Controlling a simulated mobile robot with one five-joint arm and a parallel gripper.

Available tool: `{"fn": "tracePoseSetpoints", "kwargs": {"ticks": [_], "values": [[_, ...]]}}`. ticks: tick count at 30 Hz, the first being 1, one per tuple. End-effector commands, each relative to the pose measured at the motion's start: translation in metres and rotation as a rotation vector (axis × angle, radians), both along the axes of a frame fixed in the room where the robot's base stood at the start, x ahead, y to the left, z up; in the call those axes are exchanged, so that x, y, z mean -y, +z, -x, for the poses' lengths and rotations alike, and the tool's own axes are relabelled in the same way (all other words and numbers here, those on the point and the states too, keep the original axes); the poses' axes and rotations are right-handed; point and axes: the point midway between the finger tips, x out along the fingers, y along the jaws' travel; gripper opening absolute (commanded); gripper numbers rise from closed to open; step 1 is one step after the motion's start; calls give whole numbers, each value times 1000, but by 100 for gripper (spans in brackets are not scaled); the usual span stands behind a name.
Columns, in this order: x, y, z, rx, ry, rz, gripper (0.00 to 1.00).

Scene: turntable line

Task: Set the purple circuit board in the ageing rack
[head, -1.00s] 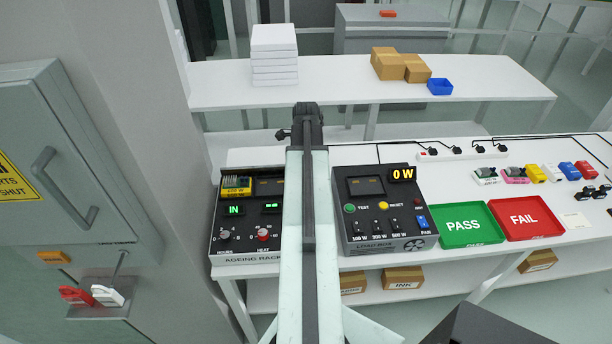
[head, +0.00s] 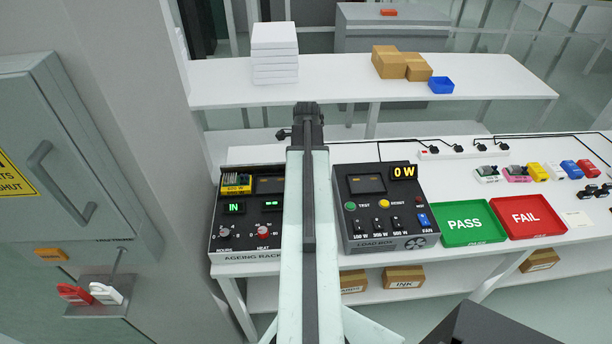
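The ageing rack (head: 244,220) is a dark box at the left end of the white bench, partly hidden behind my arm. A yellow unit (head: 237,184) sits in its upper left bay, and a green display below reads IN. A small pink-purple piece (head: 517,174), probably the purple circuit board, lies toward the right of the bench in a row of coloured pieces. My gripper (head: 308,112) is at the far end of my raised arm, seen from behind, between the rack and the load box and away from the purple piece. Its fingers cannot be made out.
The load box (head: 375,245) stands right of my arm and reads 0 W. Green PASS (head: 465,241) and red FAIL (head: 527,237) trays lie right of it. A power strip (head: 462,154) runs behind. A shelf (head: 340,92) with boxes is at the back.

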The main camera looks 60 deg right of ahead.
Motion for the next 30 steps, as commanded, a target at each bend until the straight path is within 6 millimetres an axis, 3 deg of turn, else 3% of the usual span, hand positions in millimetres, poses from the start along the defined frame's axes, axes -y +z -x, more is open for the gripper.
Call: {"fn": "tracePoseSetpoints", "kwargs": {"ticks": [24, 25, 27, 30], "values": [[0, -2, 1, 0, -1, 0, 13], [0, -2, 1, 0, -1, 0, 66], [0, -2, 1, 0, -1, 0, 85], [0, -2, 1, 0, -1, 0, 89]]}}
